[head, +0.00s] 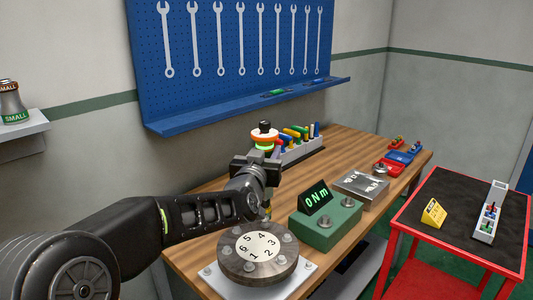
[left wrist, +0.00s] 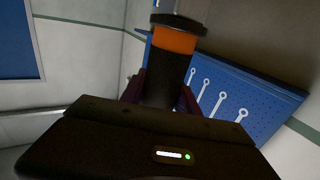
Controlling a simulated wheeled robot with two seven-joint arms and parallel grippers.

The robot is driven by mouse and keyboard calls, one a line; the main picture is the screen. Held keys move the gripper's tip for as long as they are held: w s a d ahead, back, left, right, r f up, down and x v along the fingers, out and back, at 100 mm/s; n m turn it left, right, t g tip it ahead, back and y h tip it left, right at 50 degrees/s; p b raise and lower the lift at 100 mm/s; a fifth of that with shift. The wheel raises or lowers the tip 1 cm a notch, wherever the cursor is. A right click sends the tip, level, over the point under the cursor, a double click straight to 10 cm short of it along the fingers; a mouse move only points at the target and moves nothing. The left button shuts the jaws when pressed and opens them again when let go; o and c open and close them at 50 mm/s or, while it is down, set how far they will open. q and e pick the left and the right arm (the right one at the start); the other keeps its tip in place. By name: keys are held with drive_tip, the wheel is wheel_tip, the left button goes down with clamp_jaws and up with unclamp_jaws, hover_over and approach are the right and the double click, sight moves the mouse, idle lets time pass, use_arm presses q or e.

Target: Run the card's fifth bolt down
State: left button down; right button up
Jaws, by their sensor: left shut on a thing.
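My left gripper (head: 262,165) is shut on an upright tool (head: 264,133) with a black top and orange and green bands. The left wrist view shows the tool's dark body and orange band (left wrist: 174,42) between the fingers (left wrist: 160,95). Its lower end is mostly hidden by my arm; a thin tip shows just above the far edge of the round flange (head: 238,270). I cannot tell whether it touches a bolt. The flange has bolts around a white disc (head: 258,247) numbered 1 to 6. A yellow card (head: 433,212) stands on the red cart; its writing is unreadable.
A green torque tester (head: 325,229) reading 0 Nm stands right of the flange, beside a metal plate (head: 360,188). A rack of coloured tools (head: 300,146) is behind the gripper. The red cart (head: 405,226) holds a grey tray (head: 484,236). Wrenches hang on a blue pegboard (head: 240,85).

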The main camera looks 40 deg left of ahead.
use_arm(q)
drive_tip(key=shift+r, duration=0.1)
drive_tip(key=shift+f+b, duration=0.3)
drive_tip(key=shift+b, duration=0.2)
drive_tip(key=shift+f+b, duration=1.15)
drive_tip(key=shift+f, duration=0.05)
idle(1.4)
drive_tip(key=shift+f+b, duration=0.3)
drive_tip(key=shift+f, duration=0.15)
idle(0.7)
idle(0.9)
drive_tip(key=shift+r, duration=0.25)
drive_tip(key=shift+r+p, duration=1.85)
drive_tip(key=shift+r, duration=0.8)
